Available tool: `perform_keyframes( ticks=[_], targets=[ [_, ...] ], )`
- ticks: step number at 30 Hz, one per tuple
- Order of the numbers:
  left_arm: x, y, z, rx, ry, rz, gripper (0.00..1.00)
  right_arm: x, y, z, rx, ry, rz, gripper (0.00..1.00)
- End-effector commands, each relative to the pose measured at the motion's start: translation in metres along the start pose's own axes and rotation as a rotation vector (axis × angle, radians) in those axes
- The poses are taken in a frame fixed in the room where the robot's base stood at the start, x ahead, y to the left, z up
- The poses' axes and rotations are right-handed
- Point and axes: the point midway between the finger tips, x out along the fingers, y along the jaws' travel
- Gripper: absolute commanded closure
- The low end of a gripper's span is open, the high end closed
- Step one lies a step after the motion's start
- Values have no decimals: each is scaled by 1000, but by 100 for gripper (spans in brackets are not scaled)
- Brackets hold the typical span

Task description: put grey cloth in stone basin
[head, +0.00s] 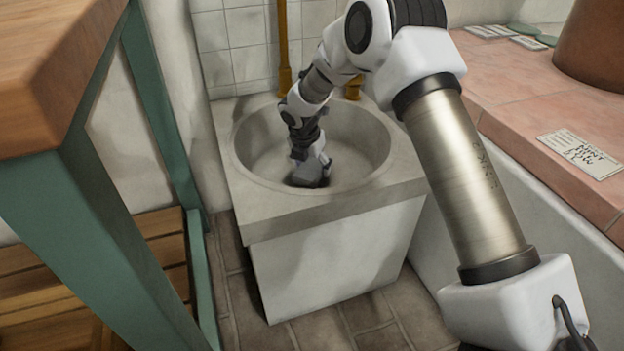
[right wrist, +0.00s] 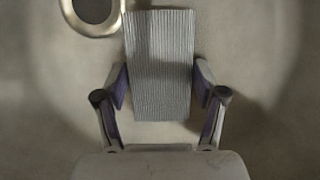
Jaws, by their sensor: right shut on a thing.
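The stone basin (head: 250,208) stands in the corner, a pale block with a round bowl sunk in its top. My right gripper (head: 312,178) reaches down inside the bowl, near its front side. In the right wrist view the right gripper (right wrist: 160,95) has its two fingers on either side of the grey cloth (right wrist: 160,60), a ribbed, folded rectangle, and is shut on it. The cloth lies against or just above the bowl's floor; I cannot tell which. In the head view the cloth is mostly hidden by the gripper. My left gripper is not in view.
A metal drain ring (right wrist: 92,12) shows beside the cloth. Brass pipes (head: 283,50) rise behind the basin. A wooden-topped table with green legs (head: 75,200) stands at left. A pink tiled counter (head: 510,85) at right holds a written card (head: 580,153) and a terracotta pot (head: 592,40).

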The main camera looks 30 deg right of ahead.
Motion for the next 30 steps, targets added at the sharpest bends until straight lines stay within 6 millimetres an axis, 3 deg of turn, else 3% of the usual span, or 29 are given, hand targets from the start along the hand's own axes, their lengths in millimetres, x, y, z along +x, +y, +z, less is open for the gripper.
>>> perform_keyframes(
  ticks=[1, 2, 4, 5, 12, 13, 15, 26, 30],
  targets=[
    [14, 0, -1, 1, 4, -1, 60, 16, 0, -5, -1, 1, -1, 62],
    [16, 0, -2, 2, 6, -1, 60, 19, 0, -6, -1, 0, -1, 62],
    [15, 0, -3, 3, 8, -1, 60, 18, 0, -6, -1, 0, 0, 62],
    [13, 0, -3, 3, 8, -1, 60, 17, 0, -5, -1, 0, 0, 67],
    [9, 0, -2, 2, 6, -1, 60, 17, 0, -6, -1, 1, -1, 67],
    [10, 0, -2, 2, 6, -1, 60, 18, 0, -6, -1, 0, 0, 23],
    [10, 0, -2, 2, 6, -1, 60, 18, 0, -6, -1, 0, 0, 5],
    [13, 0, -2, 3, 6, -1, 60, 17, 0, -5, 0, 0, 0, 5],
    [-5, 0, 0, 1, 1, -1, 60, -9, 0, -3, -1, -1, 1, 5]
  ],
)
